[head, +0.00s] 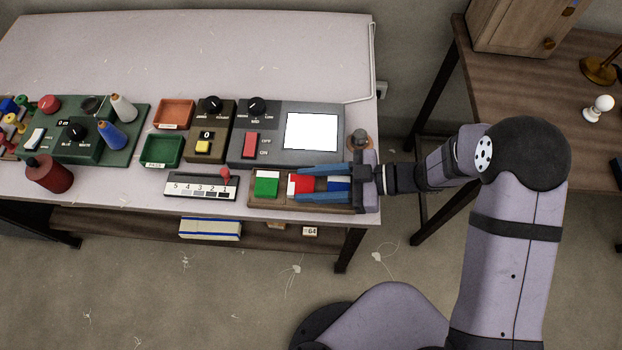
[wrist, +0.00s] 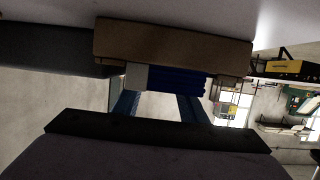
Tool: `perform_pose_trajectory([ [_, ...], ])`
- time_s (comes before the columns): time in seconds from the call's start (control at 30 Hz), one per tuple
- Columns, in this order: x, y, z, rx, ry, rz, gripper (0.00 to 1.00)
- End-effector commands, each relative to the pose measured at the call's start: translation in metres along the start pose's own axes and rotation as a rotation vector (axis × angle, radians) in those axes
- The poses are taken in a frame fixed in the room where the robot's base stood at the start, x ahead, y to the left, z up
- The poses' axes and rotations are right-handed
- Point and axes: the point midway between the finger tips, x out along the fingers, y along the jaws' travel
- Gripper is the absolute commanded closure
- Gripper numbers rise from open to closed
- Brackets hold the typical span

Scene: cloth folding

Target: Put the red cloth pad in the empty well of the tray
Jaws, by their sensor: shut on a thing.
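The wooden tray (head: 343,209) sits at the front right edge of the light table. A green pad with a white band (head: 266,186) lies in its left part. The red cloth pad (head: 305,184), with some white showing, is at the middle of the tray, between the blue fingers of my gripper (head: 290,183). My gripper is shut on it. A blue pad (head: 338,184) is at the tray's right, partly hidden by the fingers. In the wrist view the blue pad (wrist: 178,78) shows beside the tray's wooden wall (wrist: 172,42). I cannot tell whether the red pad touches the well floor.
A grey panel with a white screen (head: 311,132) stands behind the tray. A numbered strip with a red lever (head: 200,187) lies to its left. Green (head: 161,151) and orange (head: 174,113) bins stand farther left. The back of the table is clear.

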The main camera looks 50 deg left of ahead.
Motion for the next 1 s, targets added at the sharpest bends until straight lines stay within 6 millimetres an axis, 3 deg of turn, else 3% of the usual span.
perform_pose_trajectory([
  [0.33,0.001,0.0,0.004,0.001,0.0,0.0,0.83],
  [0.37,0.001,0.0,0.003,0.001,0.0,0.0,0.54],
  [0.77,0.0,0.0,-0.001,0.0,0.0,0.0,0.54],
  [1.0,-0.025,0.001,0.0,0.001,0.001,0.005,0.54],
])
